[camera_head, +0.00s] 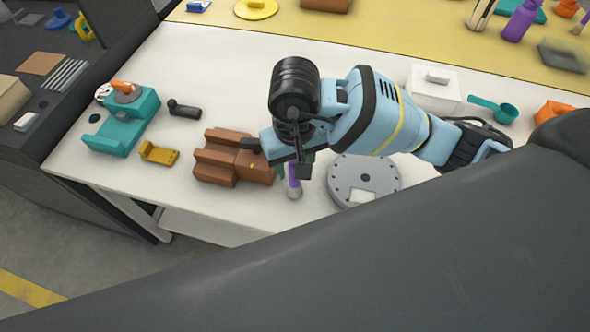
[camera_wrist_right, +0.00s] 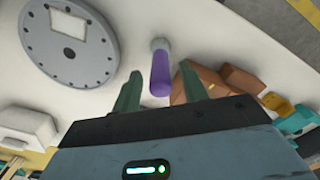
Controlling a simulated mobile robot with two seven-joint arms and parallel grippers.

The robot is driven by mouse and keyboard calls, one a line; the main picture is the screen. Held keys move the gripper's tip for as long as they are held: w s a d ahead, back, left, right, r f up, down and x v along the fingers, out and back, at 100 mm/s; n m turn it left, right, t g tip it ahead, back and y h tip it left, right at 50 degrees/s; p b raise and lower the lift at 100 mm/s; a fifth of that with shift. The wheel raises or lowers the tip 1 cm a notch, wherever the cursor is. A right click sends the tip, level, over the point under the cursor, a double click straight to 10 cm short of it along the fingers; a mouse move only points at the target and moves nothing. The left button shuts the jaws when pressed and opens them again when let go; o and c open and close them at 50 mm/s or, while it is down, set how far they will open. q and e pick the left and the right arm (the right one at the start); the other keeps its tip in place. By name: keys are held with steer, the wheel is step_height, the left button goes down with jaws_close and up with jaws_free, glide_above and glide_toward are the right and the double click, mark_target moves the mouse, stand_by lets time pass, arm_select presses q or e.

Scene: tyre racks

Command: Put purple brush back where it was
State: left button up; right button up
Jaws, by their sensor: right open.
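The purple brush (camera_head: 294,178) stands or lies on the white table beside the brown stepped block; its pale grey end shows at the front edge side. In the right wrist view the purple brush (camera_wrist_right: 161,74) lies between the two green fingers of my right gripper (camera_wrist_right: 160,88), with gaps on both sides. My right gripper (camera_head: 296,165) is open, low over the brush, and hides part of it in the head view. I cannot tell whether a finger touches it. My left gripper is not in view.
The brown block (camera_head: 219,160) is close left of the brush, and a round grey plate (camera_head: 345,185) is close right. A yellow bracket (camera_head: 160,153), a teal device (camera_head: 115,132) and a black handle (camera_head: 185,111) lie further left. A white box (camera_head: 424,91) stands behind.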

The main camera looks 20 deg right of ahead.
step_height(320, 180, up, 8)
steer(key=shift+r, duration=0.15)
stand_by(0.4)
